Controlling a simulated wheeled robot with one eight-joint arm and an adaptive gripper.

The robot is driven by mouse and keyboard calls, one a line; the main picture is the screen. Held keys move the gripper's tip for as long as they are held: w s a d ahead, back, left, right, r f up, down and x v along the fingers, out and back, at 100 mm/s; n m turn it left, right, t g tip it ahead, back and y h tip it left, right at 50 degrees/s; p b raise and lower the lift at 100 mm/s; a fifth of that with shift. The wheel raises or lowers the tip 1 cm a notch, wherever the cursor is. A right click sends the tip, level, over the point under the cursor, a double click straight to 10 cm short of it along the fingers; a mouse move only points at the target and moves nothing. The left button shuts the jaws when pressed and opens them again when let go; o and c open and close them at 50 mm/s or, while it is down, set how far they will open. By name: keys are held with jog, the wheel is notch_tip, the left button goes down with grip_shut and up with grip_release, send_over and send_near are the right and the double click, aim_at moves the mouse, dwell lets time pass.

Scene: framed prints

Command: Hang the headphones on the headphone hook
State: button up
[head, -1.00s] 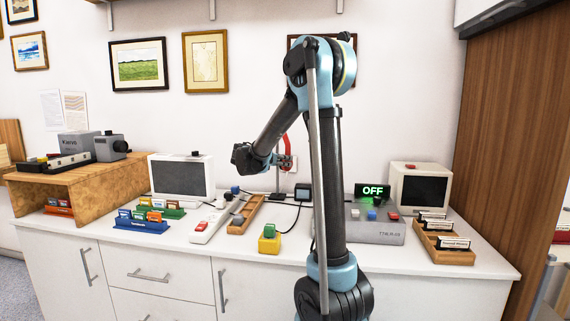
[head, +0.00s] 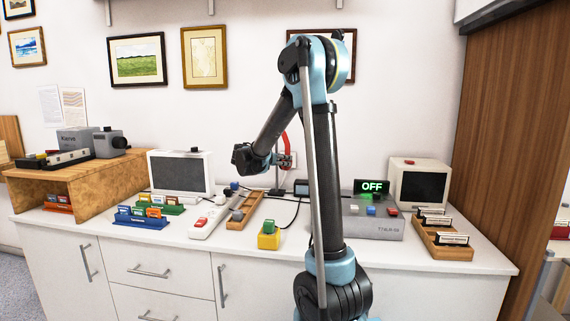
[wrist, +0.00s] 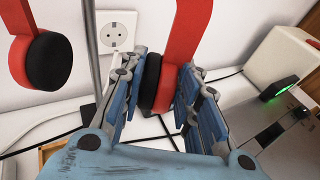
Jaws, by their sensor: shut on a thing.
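The headphones have a red band (head: 286,143) and black ear pads. In the wrist view one red arm of the band (wrist: 188,35) comes down between the fingers of my gripper (wrist: 163,90), which is shut on that ear cup. The other ear cup (wrist: 48,58) hangs free at the upper left. A thin grey post (wrist: 90,50) stands between the two cups in the picture; it looks like the hook's stand. In the head view the dark post (head: 277,178) rises behind my gripper (head: 285,161). The band's top and the hook's end are hidden or out of frame.
A wall socket (wrist: 118,33) lies behind the post, and black cables run over the white counter. A power strip (head: 212,218), a wooden tray (head: 246,211), a yellow block (head: 268,240) and a grey box (head: 375,224) stand near the arm.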

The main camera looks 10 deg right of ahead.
jog(key=o, duration=1.3)
jog(key=shift+c, duration=0.2)
